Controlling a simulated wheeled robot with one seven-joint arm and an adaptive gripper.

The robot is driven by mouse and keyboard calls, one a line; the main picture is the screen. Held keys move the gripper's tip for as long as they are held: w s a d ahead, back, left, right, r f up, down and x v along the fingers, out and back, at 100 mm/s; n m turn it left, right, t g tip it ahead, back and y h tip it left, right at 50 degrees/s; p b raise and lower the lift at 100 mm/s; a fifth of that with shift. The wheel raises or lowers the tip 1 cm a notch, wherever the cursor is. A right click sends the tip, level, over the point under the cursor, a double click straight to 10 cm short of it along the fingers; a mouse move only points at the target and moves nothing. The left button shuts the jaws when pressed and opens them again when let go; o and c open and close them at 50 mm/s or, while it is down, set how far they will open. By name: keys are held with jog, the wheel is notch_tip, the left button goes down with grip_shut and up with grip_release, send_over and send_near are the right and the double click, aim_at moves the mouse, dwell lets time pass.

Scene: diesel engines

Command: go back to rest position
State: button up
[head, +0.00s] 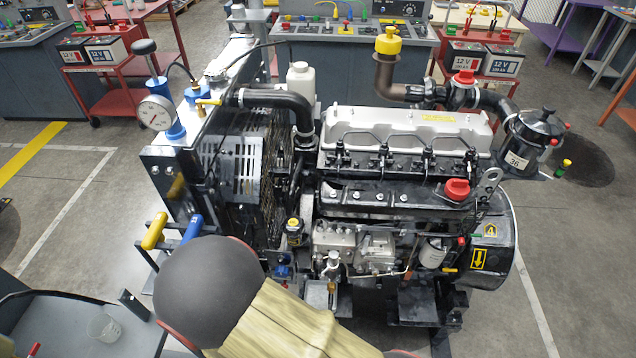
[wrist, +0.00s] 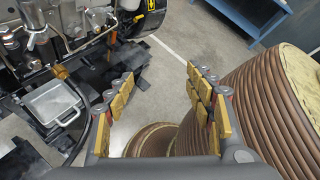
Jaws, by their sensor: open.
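My gripper (wrist: 158,108) shows in the wrist view with its two fingers spread apart and gold pads facing each other. Nothing is between the fingers; grey floor shows through the gap. In the head view my arm crosses the lower middle and hides the gripper. The diesel engine (head: 400,205) stands upright in front of me in the head view. Its lower edge shows at the upper left of the wrist view (wrist: 75,30), to the left of the gripper and apart from it.
A pressure gauge (head: 156,113) stands at the engine's left. A grey tray (head: 65,320) with a clear cup (head: 104,327) is at the lower left. Red battery carts (head: 100,75) and a control console (head: 350,45) stand behind.

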notch_tip(320, 180, up, 18)
jog(key=d+m+g+y, duration=0.2)
jog(key=m+g+y, duration=0.55)
jog(key=m, duration=1.25)
jog(key=d+r+m+t+y, duration=0.4)
jog(key=d+r+m+t, duration=0.3)
jog(key=d+r, duration=0.5)
notch_tip(320, 180, up, 4)
jog(key=shift+r+t, duration=0.1)
jog(key=shift+t, duration=0.75)
jog(key=shift+c, duration=0.4)
jog(key=shift+c, duration=0.6)
